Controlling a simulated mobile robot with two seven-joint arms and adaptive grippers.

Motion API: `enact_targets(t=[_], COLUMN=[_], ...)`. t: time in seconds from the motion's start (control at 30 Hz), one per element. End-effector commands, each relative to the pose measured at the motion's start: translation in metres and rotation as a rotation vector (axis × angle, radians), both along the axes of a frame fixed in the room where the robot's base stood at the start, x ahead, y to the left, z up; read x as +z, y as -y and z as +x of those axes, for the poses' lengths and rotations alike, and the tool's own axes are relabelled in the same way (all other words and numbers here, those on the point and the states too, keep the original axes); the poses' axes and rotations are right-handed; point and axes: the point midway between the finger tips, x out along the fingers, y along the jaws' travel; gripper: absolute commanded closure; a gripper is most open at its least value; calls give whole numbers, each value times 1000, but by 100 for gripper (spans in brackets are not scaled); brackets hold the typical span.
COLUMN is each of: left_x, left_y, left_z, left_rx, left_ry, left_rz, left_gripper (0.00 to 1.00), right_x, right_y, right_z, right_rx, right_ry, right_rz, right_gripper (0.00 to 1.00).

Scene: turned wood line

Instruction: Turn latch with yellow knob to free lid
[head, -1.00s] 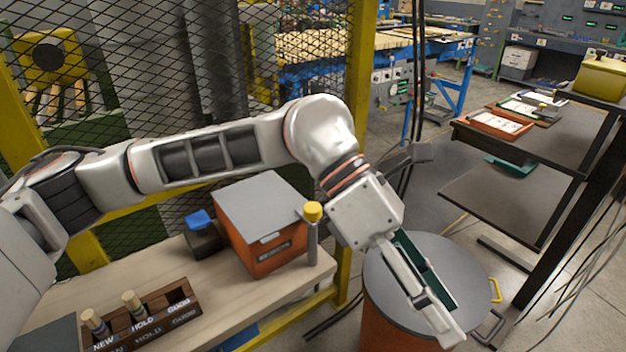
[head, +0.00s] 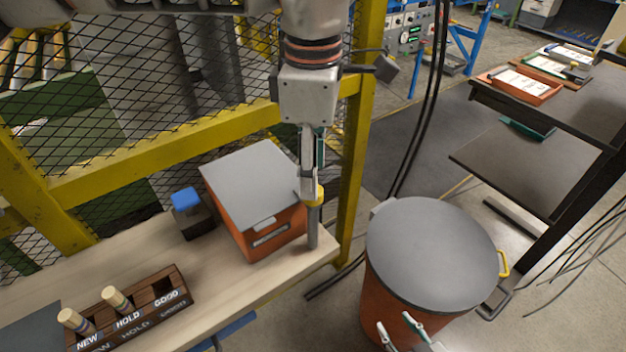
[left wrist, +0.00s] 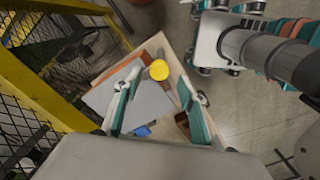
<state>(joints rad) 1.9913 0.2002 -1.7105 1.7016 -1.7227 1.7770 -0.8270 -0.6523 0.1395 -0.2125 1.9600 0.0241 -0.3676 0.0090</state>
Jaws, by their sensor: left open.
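An orange box (head: 275,240) with a grey lid (head: 250,180) stands on the light wooden bench. The lid lies flat on it. A grey post with a yellow knob (head: 318,196) on top stands upright at the box's right front corner. My left gripper (head: 309,192) points down at the knob and partly covers it in the head view. In the left wrist view, the knob (left wrist: 159,70) shows between the two open, teal-padded fingers (left wrist: 160,82), with gaps on both sides. My right gripper (head: 402,325) shows at the bottom edge, its fingertips apart and empty.
A dark rack (head: 130,318) marked NEW, HOLD and GOOD holds wooden pegs at the bench's front left. A blue-topped block (head: 187,200) stands left of the box. An orange drum with a grey lid (head: 430,250) stands right of the bench. A yellow-framed mesh fence (head: 140,160) stands behind.

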Motion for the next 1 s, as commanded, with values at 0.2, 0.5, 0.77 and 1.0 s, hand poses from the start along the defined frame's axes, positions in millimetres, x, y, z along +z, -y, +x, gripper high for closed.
enact_targets(t=[0.2,0.5,0.77,1.0], left_x=[-28,-38,-37,-38], left_y=[0,1,1,1], left_z=[-1,0,0,-1], left_rx=[-1,0,0,4], left_ry=[-2,-1,-1,-1], left_rz=[-1,-3,-3,-3], left_gripper=[59,59,95,97], right_x=[1,3,5,5], right_y=[0,0,0,0], right_z=[0,2,4,4], right_rx=[0,0,0,0], right_ry=[-1,3,9,9], right_rz=[0,0,1,1], right_gripper=[60,60,60,60])
